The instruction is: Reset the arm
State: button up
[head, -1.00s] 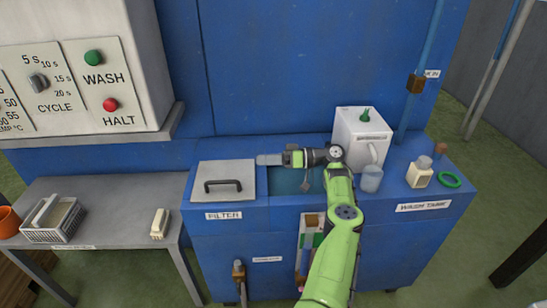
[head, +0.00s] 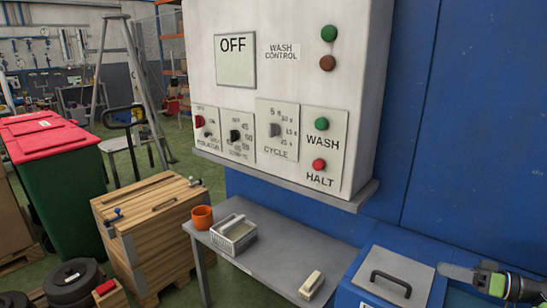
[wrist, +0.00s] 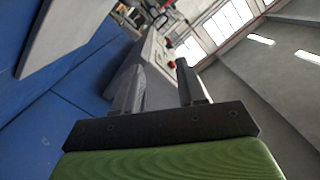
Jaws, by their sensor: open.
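My gripper (head: 458,272) shows at the lower right of the head view, beside the grey filter lid (head: 405,268) with its black handle. In the wrist view my gripper (wrist: 160,85) has its two fingers apart with nothing between them. Past the fingers, the wrist view shows the grey control cabinet tilted, a red button, and the ceiling. Most of my arm is outside the head view.
The wash control cabinet (head: 290,60) reads OFF and overhangs a grey side table (head: 275,262). On the table are an orange cup (head: 202,217), a grey basket (head: 234,238) and a cream block (head: 311,285). A wooden crate (head: 155,235) stands left.

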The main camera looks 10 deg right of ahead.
jog(key=w+a+r+n+g+h, duration=0.1)
jog(key=w+a+r+g, duration=0.15)
jog(key=a, duration=0.65)
jog(key=w+a+r+n+g+h, duration=0.1)
jog(key=w+a+r+n+g, duration=0.2)
jog(key=a, duration=0.7)
jog(key=w+a+r+g+h, duration=0.1)
jog(key=w+a+r+g, duration=0.15)
jog(key=a+g, duration=0.45)
jog(key=s+a+f+h, duration=0.1)
jog(key=s+a+h, duration=0.2)
jog(key=a, duration=0.4)
jog(key=s+a+h, duration=0.3)
jog(key=a, duration=0.4)
jog(key=s+d+m+t+h, duration=0.3)
jog(key=s+m+t, duration=0.4)
jog(key=s, duration=1.6)
notch_tip(320, 180, up, 12)
jog(key=p, duration=1.2)
jog(key=shift+a+r+g+h+p, duration=0.15)
jog(key=shift+a+g+h+p, duration=0.05)
jog(key=shift+g+h+p, duration=0.15)
